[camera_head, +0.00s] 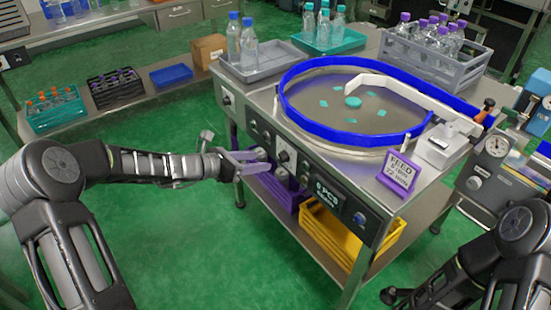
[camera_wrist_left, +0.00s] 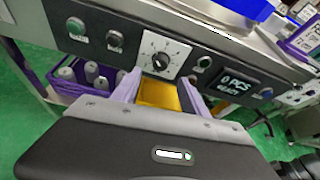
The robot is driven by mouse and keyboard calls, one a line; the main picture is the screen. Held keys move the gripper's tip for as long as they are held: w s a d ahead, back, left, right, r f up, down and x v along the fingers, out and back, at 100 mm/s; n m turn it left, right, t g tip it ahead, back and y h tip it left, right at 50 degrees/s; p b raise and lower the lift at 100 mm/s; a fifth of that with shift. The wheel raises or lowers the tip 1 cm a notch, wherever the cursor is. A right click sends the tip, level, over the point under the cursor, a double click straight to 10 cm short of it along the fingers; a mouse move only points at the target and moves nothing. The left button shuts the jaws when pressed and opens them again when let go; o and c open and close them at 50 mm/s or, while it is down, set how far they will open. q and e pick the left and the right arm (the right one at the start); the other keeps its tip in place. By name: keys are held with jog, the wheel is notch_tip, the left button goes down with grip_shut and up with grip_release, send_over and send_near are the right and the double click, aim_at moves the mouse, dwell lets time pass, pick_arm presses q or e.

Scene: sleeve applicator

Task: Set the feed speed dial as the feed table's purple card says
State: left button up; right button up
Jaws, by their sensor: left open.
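The feed table's front panel carries a black dial on a white square plate; the dial (camera_wrist_left: 160,61) shows in the left wrist view, and its plate shows small in the head view (camera_head: 284,157). Tick marks ring the knob, but its setting is too small to read. The purple card (camera_head: 398,173) stands at the table's front right corner; it reads FEED on top, and its lower lines are not clearly legible. My left gripper (camera_head: 268,161) is open and empty in front of the panel, with its purple fingers (camera_wrist_left: 159,80) apart, just short of the dial. My right gripper is out of view.
Other buttons (camera_wrist_left: 77,27) and a display (camera_wrist_left: 240,83) flank the dial. A purple bin (camera_head: 275,187) and a yellow bin (camera_head: 340,232) sit on the shelf below. The blue-rimmed turntable (camera_head: 300,123) lies above. Green floor is free in front.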

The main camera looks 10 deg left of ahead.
aim_at(279, 159)
pick_arm(q)
jog(key=shift+x, duration=3.9)
jog(key=shift+f, duration=0.1)
jog(key=shift+c, duration=0.2)
grip_shut()
